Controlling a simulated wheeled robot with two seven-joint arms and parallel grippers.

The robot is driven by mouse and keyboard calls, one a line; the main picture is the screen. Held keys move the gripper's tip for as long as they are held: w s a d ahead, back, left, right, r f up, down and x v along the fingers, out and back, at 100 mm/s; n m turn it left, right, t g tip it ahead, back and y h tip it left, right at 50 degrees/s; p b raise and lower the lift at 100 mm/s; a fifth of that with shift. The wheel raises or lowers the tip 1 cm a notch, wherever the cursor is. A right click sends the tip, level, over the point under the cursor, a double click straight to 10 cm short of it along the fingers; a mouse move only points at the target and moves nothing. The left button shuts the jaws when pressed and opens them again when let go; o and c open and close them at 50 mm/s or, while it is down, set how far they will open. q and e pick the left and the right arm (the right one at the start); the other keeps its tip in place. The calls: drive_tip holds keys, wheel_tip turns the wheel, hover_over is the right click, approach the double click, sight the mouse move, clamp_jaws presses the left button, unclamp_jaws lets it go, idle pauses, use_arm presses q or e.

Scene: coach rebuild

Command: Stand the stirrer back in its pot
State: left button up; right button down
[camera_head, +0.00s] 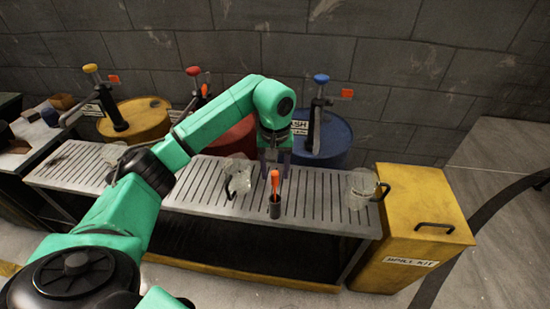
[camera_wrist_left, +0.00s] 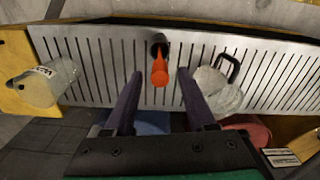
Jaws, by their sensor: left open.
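The stirrer (camera_head: 275,182) has an orange handle and stands upright in a small dark pot (camera_head: 275,210) on the slatted metal bench. In the left wrist view the orange stirrer (camera_wrist_left: 159,70) shows end-on, with the dark pot (camera_wrist_left: 157,39) just beyond it. My left gripper (camera_head: 275,170) is open and empty, pointing down just behind the stirrer in the head view. In the wrist view its two fingers (camera_wrist_left: 160,76) lie either side of the orange handle, with gaps on both sides. The stirrer's lower end is hidden inside the pot. My right gripper is not in view.
A clear jug (camera_head: 238,177) stands left of the pot, and another (camera_head: 360,190) at the bench's right end. Yellow, red and blue drums (camera_head: 333,138) with taps stand behind. A yellow spill kit box (camera_head: 415,215) adjoins the right end. Bare slats (camera_head: 318,195) lie right of the pot.

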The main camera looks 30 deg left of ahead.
use_arm(q)
wheel_tip(320, 180, up, 8)
drive_tip(key=shift+f, duration=0.2)
idle(0.3)
